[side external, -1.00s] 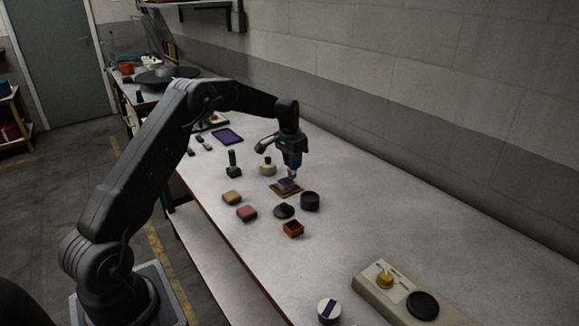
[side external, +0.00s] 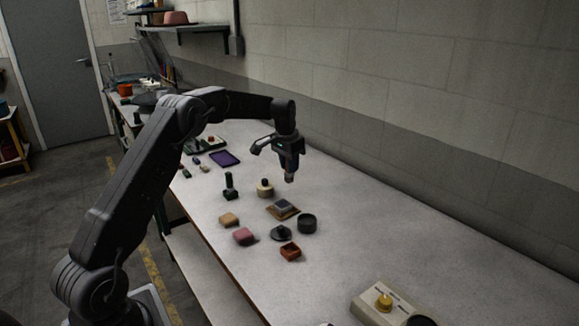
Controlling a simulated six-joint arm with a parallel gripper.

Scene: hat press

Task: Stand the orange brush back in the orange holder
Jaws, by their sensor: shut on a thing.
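The orange holder (side external: 291,252) is a small square orange-brown box with an open top, on the bench near its front edge. I see nothing standing in it. My gripper (side external: 289,178) points down, above and behind the holder, in the air over the far side of a brown board (side external: 279,214) with a grey block (side external: 283,205) on it. It is shut on a small brownish thing at its tips, which seems to be the orange brush. The thing is mostly hidden by the jaws and too small to make out clearly. It is clear of the bench.
Around the holder are a dark disc with a knob (side external: 280,233), a dark round cup (side external: 307,223), a pink block (side external: 245,236) and a tan block (side external: 229,220).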

